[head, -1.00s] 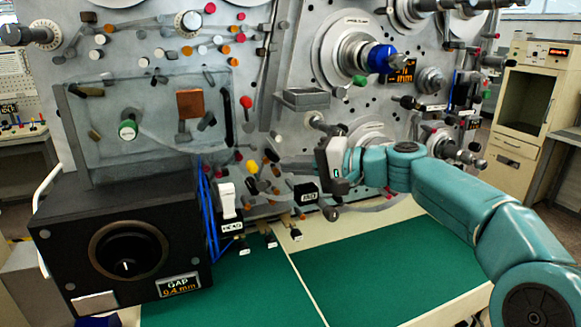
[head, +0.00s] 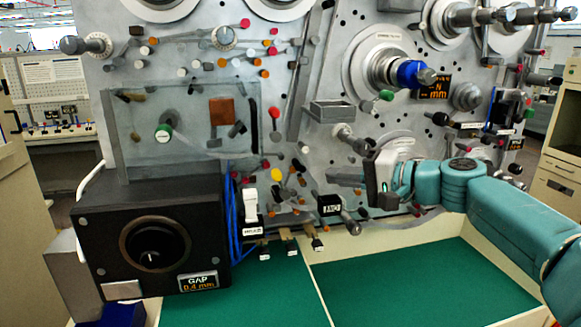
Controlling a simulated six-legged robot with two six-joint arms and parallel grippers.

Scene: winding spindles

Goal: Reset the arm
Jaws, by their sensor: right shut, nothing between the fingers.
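My right arm comes in from the right edge of the head view. Its gripper (head: 376,180) is in front of the lower middle of the grey machine panel (head: 300,75). The gripper is shut and I see nothing held in it. It appears close to the panel's lower knobs, but I cannot tell whether it touches any. My left gripper and left arm are not in the view.
A black box (head: 200,222) with a round dial and a gap display (head: 198,282) stands at the lower left. A spindle with a blue collar (head: 408,74) sticks out at the upper right. The green work surface (head: 400,285) below is clear.

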